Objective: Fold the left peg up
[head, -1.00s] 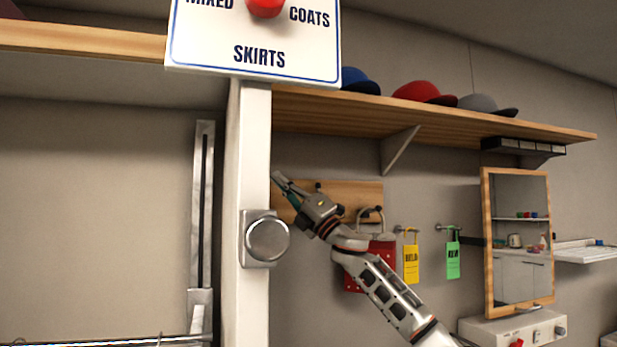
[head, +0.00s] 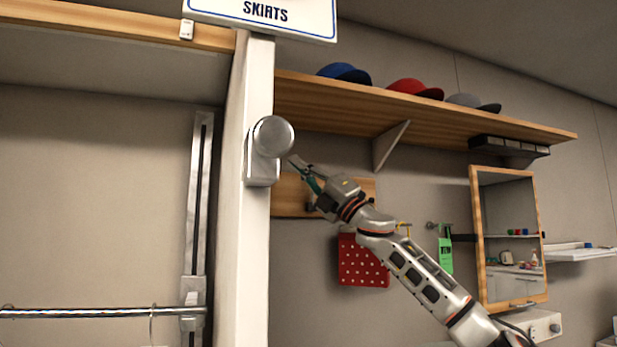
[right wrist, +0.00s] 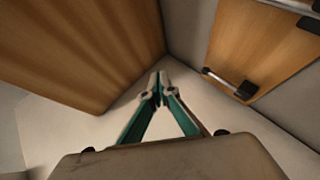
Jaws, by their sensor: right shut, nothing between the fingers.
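The wooden peg board (head: 285,196) is on the wall under the hat shelf, partly covered by my right gripper (head: 294,161). In the right wrist view the board (right wrist: 240,45) is at the upper right, with a dark and silver peg (right wrist: 230,84) at its near edge. Part of another peg (right wrist: 302,8) shows at the top edge. I cannot tell for sure which is the left peg. My right gripper (right wrist: 158,82) is shut and empty, its fingertips apart from the visible pegs. My left gripper is not in view.
A white post with a round metal knob (head: 272,137) stands just left of the right gripper. The hat shelf (head: 430,115) and its bracket (head: 391,146) are above.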

